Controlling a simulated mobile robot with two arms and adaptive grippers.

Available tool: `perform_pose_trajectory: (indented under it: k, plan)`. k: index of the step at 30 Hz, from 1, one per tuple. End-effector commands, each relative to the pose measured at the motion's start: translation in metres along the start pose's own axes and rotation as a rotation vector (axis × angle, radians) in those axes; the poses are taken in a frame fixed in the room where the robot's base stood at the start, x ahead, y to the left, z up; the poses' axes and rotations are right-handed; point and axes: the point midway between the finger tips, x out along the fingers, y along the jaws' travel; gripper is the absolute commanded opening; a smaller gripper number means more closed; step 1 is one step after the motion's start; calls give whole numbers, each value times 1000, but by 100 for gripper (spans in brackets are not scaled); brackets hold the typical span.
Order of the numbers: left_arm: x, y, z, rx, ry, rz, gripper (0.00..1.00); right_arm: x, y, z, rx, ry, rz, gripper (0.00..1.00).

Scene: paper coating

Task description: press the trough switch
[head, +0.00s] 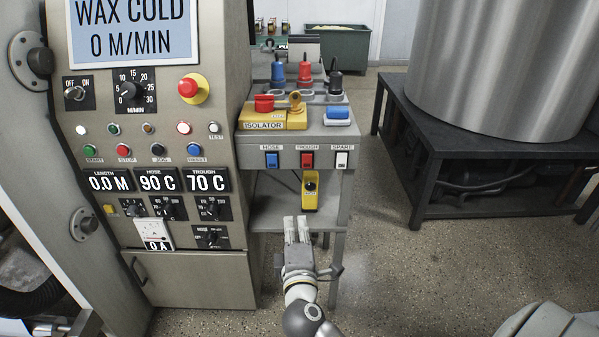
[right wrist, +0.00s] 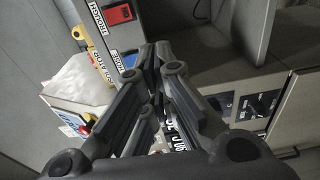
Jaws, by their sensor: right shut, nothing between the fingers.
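The trough switch (head: 307,159) is a red rocker under the label TROUGH, on the front face of the grey switch box (head: 330,132). It stands between the blue HOSE switch (head: 272,159) and the white SPARE switch (head: 342,159). My right gripper (head: 297,222) is shut and empty, below the switch box in the head view and apart from the switch. In the right wrist view the red trough switch (right wrist: 119,13) is at the top, above the shut fingers (right wrist: 152,52). The blue switch (right wrist: 130,60) is partly seen beside the fingers. My left gripper is not in view.
A yellow ISOLATOR (head: 275,115) and several coloured plugs sit on the box top. The control cabinet (head: 190,265) stands left; a dark stand (head: 480,150) with a drum stands right.

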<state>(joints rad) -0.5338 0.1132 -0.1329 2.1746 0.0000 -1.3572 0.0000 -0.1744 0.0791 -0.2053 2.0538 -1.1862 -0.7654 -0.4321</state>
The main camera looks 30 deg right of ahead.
Motion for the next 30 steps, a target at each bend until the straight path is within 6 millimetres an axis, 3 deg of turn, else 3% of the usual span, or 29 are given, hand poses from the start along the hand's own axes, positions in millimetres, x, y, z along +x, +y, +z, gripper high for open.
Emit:
perform_pose_trajectory:
  k: [3,7,20,25,30]
  plan:
    - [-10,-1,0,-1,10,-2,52,-5,27,10,-11,-37,80,0]
    - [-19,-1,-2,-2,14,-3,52,-9,46,17,-17,-60,125,0]
    - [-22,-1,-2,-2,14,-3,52,-8,52,18,-20,-67,136,0]
    - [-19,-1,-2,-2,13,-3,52,7,55,19,-22,-67,139,0]
    - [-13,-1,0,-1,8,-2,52,40,60,22,-22,-68,139,0]
